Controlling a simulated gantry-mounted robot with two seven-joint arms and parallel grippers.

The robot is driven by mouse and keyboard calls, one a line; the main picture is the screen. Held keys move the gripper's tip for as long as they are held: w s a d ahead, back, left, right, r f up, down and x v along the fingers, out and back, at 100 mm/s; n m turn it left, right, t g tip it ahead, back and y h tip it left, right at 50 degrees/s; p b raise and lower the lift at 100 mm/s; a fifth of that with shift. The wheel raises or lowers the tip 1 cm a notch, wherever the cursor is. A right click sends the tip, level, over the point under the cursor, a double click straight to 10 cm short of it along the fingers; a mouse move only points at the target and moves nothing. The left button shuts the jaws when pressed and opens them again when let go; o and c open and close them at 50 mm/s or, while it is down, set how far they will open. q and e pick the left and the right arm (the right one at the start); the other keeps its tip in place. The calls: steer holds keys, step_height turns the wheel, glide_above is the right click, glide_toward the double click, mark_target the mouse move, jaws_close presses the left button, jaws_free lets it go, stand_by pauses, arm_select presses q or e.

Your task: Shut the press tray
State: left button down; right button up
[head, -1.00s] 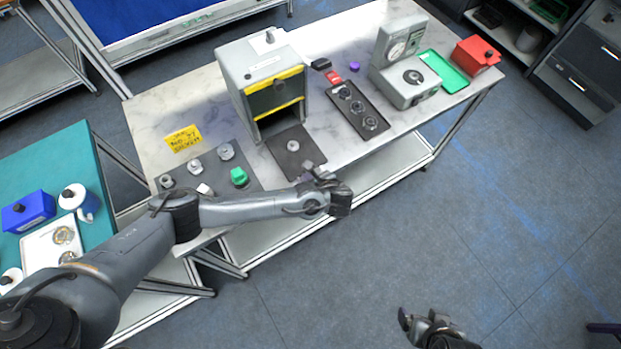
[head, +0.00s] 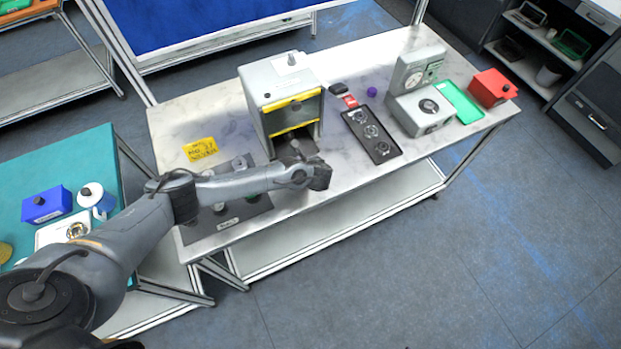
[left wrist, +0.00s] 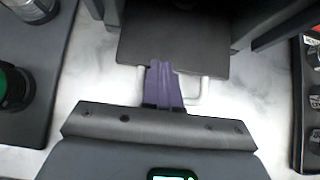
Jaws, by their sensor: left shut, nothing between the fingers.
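The press (head: 285,100) is a grey box with yellow-striped edges around its front opening. Its dark press tray (left wrist: 172,40) lies between the press's side walls in the left wrist view, with its front part sticking out. A pale loop handle (left wrist: 200,90) is on the tray's front edge. My left gripper (left wrist: 163,75) is shut and empty, its purple fingertips at the tray's front edge within the handle's span; exact contact is unclear. In the head view my left arm's end partly hides the tray. My right gripper is not in view.
A dark mat (head: 228,212) with several small parts lies left of the press, partly under my arm. A black tray of round parts (head: 370,134) is right of it. A grey gauge device (head: 420,108), green tray (head: 461,101) and red box (head: 492,88) stand further right.

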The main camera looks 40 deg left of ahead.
mark_target(292, 153)
arm_select(q)
steer(key=shift+w+a+b, duration=0.15)
steer(key=shift+w+a, duration=0.25)
steer(key=shift+a, duration=0.4)
steer(key=shift+w+a+b, duration=0.15)
steer(key=shift+w+a, duration=0.25)
steer(key=shift+a, duration=0.35)
